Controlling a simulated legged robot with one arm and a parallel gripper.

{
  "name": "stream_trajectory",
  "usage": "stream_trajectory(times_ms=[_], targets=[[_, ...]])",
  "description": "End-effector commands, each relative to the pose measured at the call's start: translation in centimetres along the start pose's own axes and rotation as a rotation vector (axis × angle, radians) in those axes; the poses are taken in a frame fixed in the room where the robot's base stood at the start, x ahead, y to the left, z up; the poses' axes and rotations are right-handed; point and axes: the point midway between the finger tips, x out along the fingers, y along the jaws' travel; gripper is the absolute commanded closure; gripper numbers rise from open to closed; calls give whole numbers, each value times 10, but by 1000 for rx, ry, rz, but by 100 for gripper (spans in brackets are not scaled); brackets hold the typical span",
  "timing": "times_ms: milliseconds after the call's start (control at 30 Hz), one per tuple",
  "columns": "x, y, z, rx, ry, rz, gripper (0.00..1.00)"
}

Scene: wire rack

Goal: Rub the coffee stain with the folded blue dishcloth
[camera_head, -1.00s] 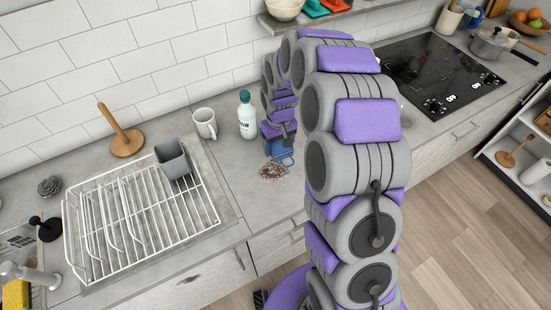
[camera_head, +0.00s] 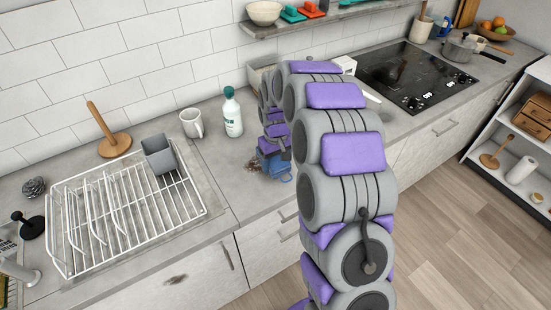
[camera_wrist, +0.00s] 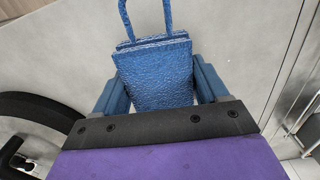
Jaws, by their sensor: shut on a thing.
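The folded blue dishcloth (camera_wrist: 155,75) has a textured face and a loop at its top. My gripper (camera_wrist: 160,82) is shut on it, with a blue finger on each side in the wrist view. In the head view the cloth (camera_head: 281,174) is low at the counter, just right of the coffee stain. Whether it presses on the surface I cannot tell. The stain (camera_head: 252,163) shows as a small brown patch on the grey counter, left of my gripper. Part of it may be hidden behind the gripper and cloth. The wrist view does not show the stain.
A white mug (camera_head: 191,123) and a white bottle with a green cap (camera_head: 232,113) stand behind the stain. A white wire rack (camera_head: 125,215) with a grey cup (camera_head: 158,156) is at left. The cooktop (camera_head: 418,75) is at right.

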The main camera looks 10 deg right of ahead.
Motion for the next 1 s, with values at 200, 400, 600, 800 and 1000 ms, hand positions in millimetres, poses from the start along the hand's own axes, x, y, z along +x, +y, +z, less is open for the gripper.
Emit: stream_trajectory(times_ms=[200, 400, 600, 800, 1000], targets=[[17, -6, -9, -2, 0, 0, 55], [18, -19, -32, -1, 1, 2, 55], [20, -32, -53, -1, 2, 1, 55], [21, -44, -72, 1, 1, 0, 55], [23, -50, -81, 0, 0, 0, 55]])
